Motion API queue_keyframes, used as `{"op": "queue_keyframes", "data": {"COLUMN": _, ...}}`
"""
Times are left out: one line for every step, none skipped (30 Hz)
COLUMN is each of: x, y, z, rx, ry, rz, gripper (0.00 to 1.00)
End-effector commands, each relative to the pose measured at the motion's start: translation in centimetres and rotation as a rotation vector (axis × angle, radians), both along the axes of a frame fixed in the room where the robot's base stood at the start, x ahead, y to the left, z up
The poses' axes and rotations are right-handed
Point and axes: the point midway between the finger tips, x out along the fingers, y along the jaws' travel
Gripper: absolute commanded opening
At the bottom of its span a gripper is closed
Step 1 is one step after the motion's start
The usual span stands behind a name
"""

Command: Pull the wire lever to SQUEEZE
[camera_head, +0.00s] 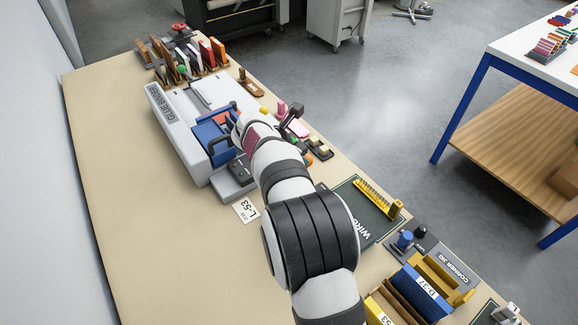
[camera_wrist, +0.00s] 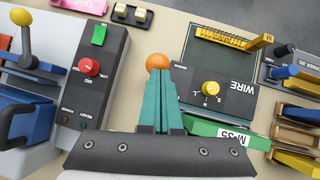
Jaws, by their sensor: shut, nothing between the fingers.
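The WIRE unit (camera_head: 352,206) is a dark green plate with a yellow comb on it, right of my arm. In the wrist view, its black WIRE panel (camera_wrist: 238,103) carries a yellow knob (camera_wrist: 211,88) with small marks around it. An orange ball (camera_wrist: 158,62) lies just beyond my fingertips, partly covered by them; I cannot tell which of these is the lever's handle. No SQUEEZE wording is readable. My gripper (camera_wrist: 160,72) has teal fingers, shut and empty, left of the panel. I cannot tell whether they touch the ball.
The glue binder (camera_head: 190,135) stands left of my arm; its control box (camera_wrist: 92,85) has a red knob. A green strip marked with a label (camera_wrist: 232,136) lies close below the WIRE panel. Corner tools (camera_head: 440,270) and blue and yellow holders crowd the right. Bare tabletop (camera_head: 130,200) is at left.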

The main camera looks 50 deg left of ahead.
Motion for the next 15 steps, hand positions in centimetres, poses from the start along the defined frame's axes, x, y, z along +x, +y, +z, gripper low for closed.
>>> {"op": "queue_keyframes", "data": {"x": 0.5, "y": 0.0, "z": 0.0, "rx": 0.0, "ry": 0.0, "rz": -0.002, "gripper": 0.0}}
{"op": "queue_keyframes", "data": {"x": 0.8, "y": 0.0, "z": 0.0, "rx": 0.002, "ry": 0.0, "rz": -0.002, "gripper": 0.0}}
{"op": "queue_keyframes", "data": {"x": 1.1, "y": 0.0, "z": 0.0, "rx": 0.0, "ry": 0.0, "rz": -0.001, "gripper": 0.0}}
{"op": "queue_keyframes", "data": {"x": 1.4, "y": 0.0, "z": 0.0, "rx": 0.0, "ry": 0.0, "rz": -0.001, "gripper": 0.0}}
{"op": "queue_keyframes", "data": {"x": 1.7, "y": 0.0, "z": 0.0, "rx": 0.0, "ry": 0.0, "rz": -0.002, "gripper": 0.0}}
{"op": "queue_keyframes", "data": {"x": 2.0, "y": 0.0, "z": 0.0, "rx": 0.0, "ry": 0.0, "rz": -0.002, "gripper": 0.0}}
{"op": "queue_keyframes", "data": {"x": 2.2, "y": 0.0, "z": 0.0, "rx": 0.0, "ry": -0.001, "rz": -0.001, "gripper": 0.0}}
{"op": "queue_keyframes", "data": {"x": 2.4, "y": 0.0, "z": 0.0, "rx": -0.001, "ry": -0.001, "rz": -0.001, "gripper": 0.0}}
{"op": "queue_keyframes", "data": {"x": 2.6, "y": 0.0, "z": 0.0, "rx": -0.001, "ry": -0.001, "rz": -0.001, "gripper": 0.0}}
{"op": "queue_keyframes", "data": {"x": 2.8, "y": 0.0, "z": 0.0, "rx": 0.0, "ry": -0.001, "rz": -0.001, "gripper": 0.0}}
{"op": "queue_keyframes", "data": {"x": 2.9, "y": 0.0, "z": 0.0, "rx": 0.0, "ry": -0.001, "rz": -0.001, "gripper": 0.0}}
{"op": "queue_keyframes", "data": {"x": 3.1, "y": 0.0, "z": -0.1, "rx": 0.0, "ry": -0.001, "rz": -0.001, "gripper": 0.0}}
{"op": "queue_keyframes", "data": {"x": 3.3, "y": 0.0, "z": -0.1, "rx": 0.0, "ry": 0.0, "rz": -0.001, "gripper": 0.0}}
{"op": "queue_keyframes", "data": {"x": 3.4, "y": 0.0, "z": -0.1, "rx": -0.002, "ry": 0.0, "rz": -0.001, "gripper": 0.0}}
{"op": "queue_keyframes", "data": {"x": 3.5, "y": 0.0, "z": -0.2, "rx": -0.002, "ry": 0.0, "rz": -0.001, "gripper": 0.0}}
